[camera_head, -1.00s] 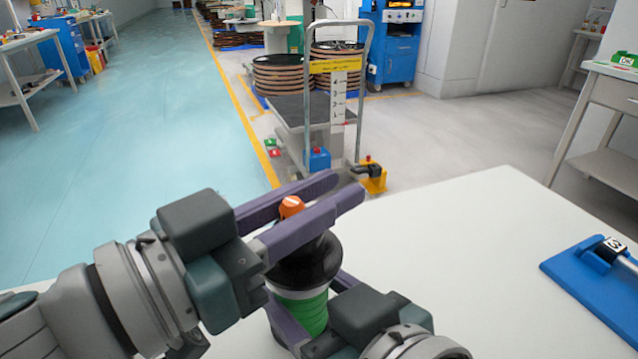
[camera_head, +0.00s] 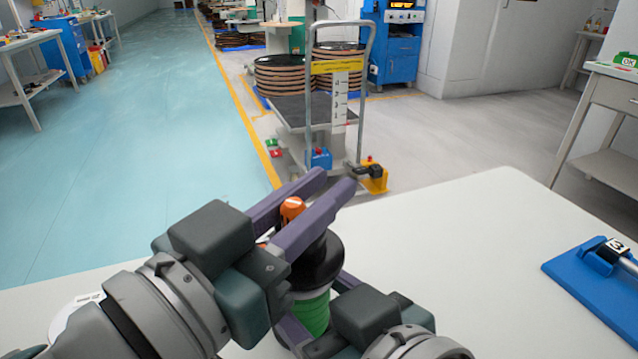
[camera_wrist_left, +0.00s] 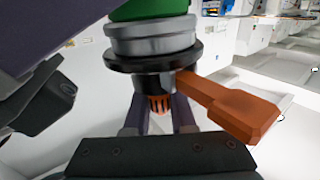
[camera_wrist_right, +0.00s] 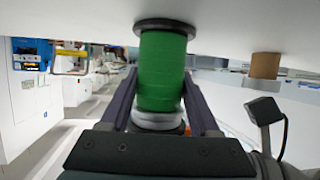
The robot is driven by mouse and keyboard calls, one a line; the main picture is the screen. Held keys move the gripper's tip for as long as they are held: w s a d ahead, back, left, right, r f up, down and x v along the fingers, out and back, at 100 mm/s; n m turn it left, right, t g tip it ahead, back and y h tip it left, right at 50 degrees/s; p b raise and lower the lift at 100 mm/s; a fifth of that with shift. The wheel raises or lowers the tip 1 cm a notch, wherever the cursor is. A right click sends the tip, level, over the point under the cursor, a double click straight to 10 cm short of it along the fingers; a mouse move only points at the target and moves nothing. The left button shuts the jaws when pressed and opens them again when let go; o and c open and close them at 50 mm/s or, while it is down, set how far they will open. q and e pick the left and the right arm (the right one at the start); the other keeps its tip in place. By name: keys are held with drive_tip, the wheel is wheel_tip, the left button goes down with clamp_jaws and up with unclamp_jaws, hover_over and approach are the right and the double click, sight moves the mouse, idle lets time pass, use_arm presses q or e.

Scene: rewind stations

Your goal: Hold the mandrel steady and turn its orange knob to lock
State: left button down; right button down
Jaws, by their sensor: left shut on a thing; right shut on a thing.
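The mandrel stands upright on the white table, with a green body (camera_head: 313,314) and a black flange (camera_head: 322,262) above it. Its orange knob (camera_head: 291,208) is on top. My left gripper (camera_head: 332,184) is shut on the knob, with its purple fingers on either side. In the left wrist view the knob's ribbed orange end (camera_wrist_left: 158,104) sits between the fingers, and an orange lever (camera_wrist_left: 236,106) sticks out to the right. My right gripper (camera_head: 312,300) is shut around the mandrel's lower part. In the right wrist view its fingers flank the green body (camera_wrist_right: 162,75).
A blue fixture (camera_head: 590,285) with a black clamp lies at the table's right. A white disc (camera_head: 75,312) lies at the left, partly behind my left arm. A brown roll (camera_wrist_right: 265,66) shows in the right wrist view. A cart (camera_head: 335,110) stands beyond the table.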

use_arm(q)
drive_tip(key=n+t+y, duration=0.1)
drive_tip(key=n+y, duration=0.1)
drive_tip(key=n+t+y, duration=0.1)
drive_tip(key=y, duration=0.1)
drive_tip(key=shift+w+a+r+t, duration=0.1)
drive_tip(key=shift+a+r+t, duration=0.1)
drive_tip(key=shift+a+t, duration=0.1)
drive_tip(key=shift+n+y, duration=0.4)
drive_tip(key=shift+y, duration=0.2)
drive_tip(key=shift+a, duration=0.1)
drive_tip(key=c, duration=0.7)
unclamp_jaws()
drive_tip(key=shift+f, duration=0.15)
drive_tip(key=shift+c, duration=0.2)
drive_tip(key=v, duration=1.2)
drive_tip(key=shift+f, duration=0.15)
